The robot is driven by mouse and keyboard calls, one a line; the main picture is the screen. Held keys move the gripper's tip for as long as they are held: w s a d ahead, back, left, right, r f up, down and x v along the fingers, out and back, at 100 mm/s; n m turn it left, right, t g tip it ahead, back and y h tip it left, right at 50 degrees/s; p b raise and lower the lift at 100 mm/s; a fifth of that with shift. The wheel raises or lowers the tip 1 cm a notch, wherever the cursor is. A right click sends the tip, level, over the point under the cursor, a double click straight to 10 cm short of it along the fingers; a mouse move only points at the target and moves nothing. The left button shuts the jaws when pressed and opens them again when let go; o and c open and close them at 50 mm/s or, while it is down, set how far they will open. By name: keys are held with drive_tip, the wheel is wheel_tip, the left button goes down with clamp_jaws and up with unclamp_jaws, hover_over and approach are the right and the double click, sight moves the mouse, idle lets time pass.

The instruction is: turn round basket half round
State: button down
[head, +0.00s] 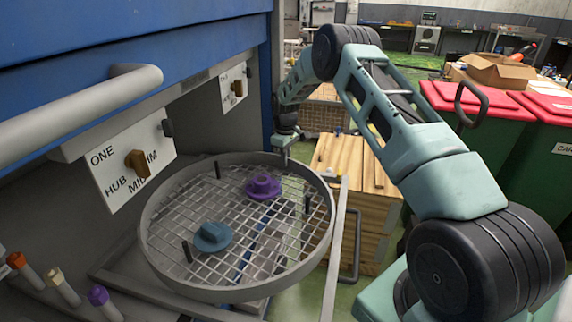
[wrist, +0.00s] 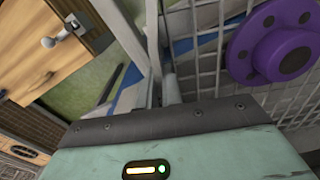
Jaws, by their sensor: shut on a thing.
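The round basket (head: 150,245) has a grey rim and a wire mesh floor and sits on rails in front of the blue machine. Several dark pegs stand up inside it. A purple hub (head: 263,187) lies on the mesh toward the far side, and a blue hub (head: 212,237) lies toward the near left. My gripper (head: 286,152) is at the basket's far rim and is shut on it; the exact contact is small and partly hidden. In the wrist view the purple hub (wrist: 275,50) shows at the upper right, and the fingers are mostly hidden.
A panel (head: 120,185) with a knob and lettering including "ONE" and "HUB" is on the machine at left. A thick grey handle bar (head: 80,110) crosses above. Wooden drawers (head: 355,165) stand just behind the basket. Red-lidded bins (head: 480,115) stand at right.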

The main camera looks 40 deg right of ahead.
sight(277, 155)
drive_tip(key=shift+w+a+n+b, duration=0.15)
drive_tip(key=shift+w+a+n, duration=0.2)
drive_tip(key=shift+w, duration=0.4)
drive_tip(key=shift+w+a+n+b, duration=0.15)
drive_tip(key=shift+w+a+n, duration=0.2)
drive_tip(key=shift+w, duration=0.4)
drive_tip(key=c, duration=1.6)
unclamp_jaws()
drive_tip(key=shift+o, duration=0.2)
drive_tip(key=shift+r, duration=0.1)
wheel_tip(277, 155, up, 12)
drive_tip(key=b, duration=0.2)
drive_tip(key=shift+c, duration=0.3)
